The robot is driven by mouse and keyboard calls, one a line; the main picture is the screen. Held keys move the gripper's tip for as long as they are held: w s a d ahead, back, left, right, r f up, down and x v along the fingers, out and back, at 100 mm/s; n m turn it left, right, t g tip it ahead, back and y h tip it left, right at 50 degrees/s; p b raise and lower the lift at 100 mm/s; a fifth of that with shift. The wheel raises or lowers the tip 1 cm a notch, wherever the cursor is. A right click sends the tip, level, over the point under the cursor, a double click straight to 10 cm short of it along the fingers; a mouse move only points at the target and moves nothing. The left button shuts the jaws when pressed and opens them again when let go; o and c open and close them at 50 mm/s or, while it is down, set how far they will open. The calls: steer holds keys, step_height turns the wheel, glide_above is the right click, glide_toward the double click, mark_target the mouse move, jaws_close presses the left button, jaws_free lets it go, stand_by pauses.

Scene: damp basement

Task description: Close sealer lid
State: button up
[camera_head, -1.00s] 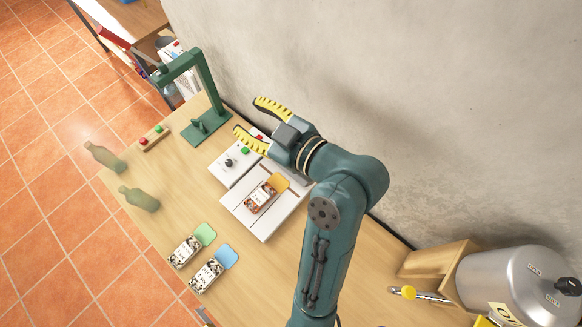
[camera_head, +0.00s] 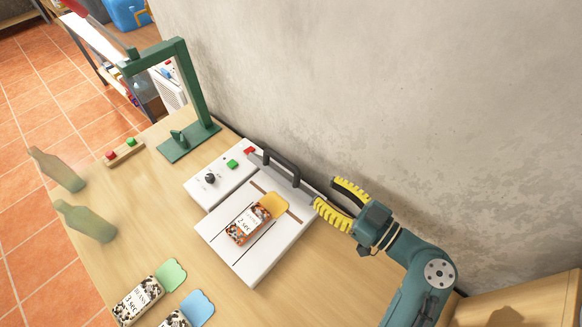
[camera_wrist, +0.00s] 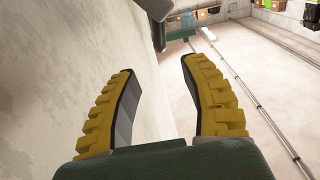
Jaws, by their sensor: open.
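The white sealer (camera_head: 265,262) stands on the table against the wall. Its lid (camera_head: 262,172), with a dark handle (camera_head: 282,166), is raised along the back edge. A bag (camera_head: 246,224) with a label and an orange top flap lies on the sealer's bed. My gripper (camera_head: 326,192) is open and empty, just right of the lid's right end, with its yellow fingers pointing left toward it. In the wrist view, a dark grey bar (camera_wrist: 157,20), seemingly the handle, lies ahead of the open fingers and apart from them.
The control box (camera_head: 212,181) with a knob and a green button adjoins the sealer on the left. A green stand (camera_head: 190,90) and a two-button block (camera_head: 124,152) are farther left. Two bottles (camera_head: 85,221) stand at the front left edge. Bags (camera_head: 138,300) lie at the front. The wall is close behind.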

mark_target(295, 171)
steer(key=x, duration=1.1)
steer(key=shift+s, duration=0.1)
jaws_close()
steer(key=shift+f, duration=0.1)
